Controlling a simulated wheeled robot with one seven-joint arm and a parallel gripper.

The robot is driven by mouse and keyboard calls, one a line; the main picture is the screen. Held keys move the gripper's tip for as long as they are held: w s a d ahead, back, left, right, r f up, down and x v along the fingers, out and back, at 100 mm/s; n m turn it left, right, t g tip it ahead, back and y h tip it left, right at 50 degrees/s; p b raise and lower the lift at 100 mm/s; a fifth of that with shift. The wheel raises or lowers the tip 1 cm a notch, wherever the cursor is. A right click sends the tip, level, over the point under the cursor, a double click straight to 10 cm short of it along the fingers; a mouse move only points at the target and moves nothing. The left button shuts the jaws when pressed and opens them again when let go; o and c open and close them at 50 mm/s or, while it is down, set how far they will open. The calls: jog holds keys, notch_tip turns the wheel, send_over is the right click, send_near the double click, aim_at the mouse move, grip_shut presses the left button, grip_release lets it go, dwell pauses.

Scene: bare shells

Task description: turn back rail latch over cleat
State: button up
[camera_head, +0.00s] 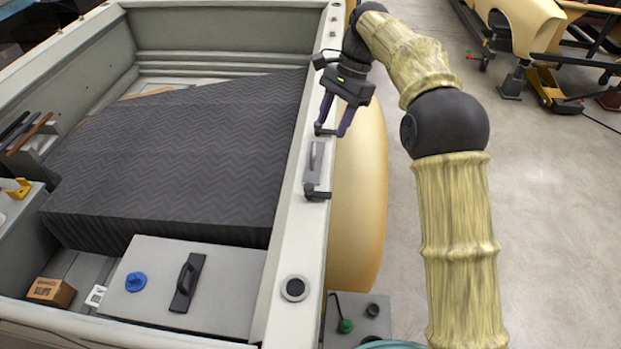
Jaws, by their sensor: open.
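A small latch (314,163) with a grey plate lies along the top of the pale rail (293,228), on the right side of the open bed. A dark fitting (317,193) sits at the near end of the plate. Another dark piece, at the plate's far end, is partly behind my fingertips. I cannot tell which dark piece is the cleat. My gripper (333,127) points down above the rail at the latch's far end. Its two purplish fingers are apart, with nothing clearly held. I cannot tell whether they touch the latch.
A dark ribbed cover (180,155) fills much of the bed. A grey lid with a black handle (187,282) and a blue knob (136,281) is at the front. A round black fitting (294,288) sits on the near rail. Open floor (545,200) lies right of my arm.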

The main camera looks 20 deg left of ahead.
aim_at(309, 186)
jog(key=shift+f, duration=0.1)
jog(key=p+x, duration=0.4)
jog(key=x, duration=1.3)
jog(key=shift+f, duration=0.1)
jog(key=c, duration=1)
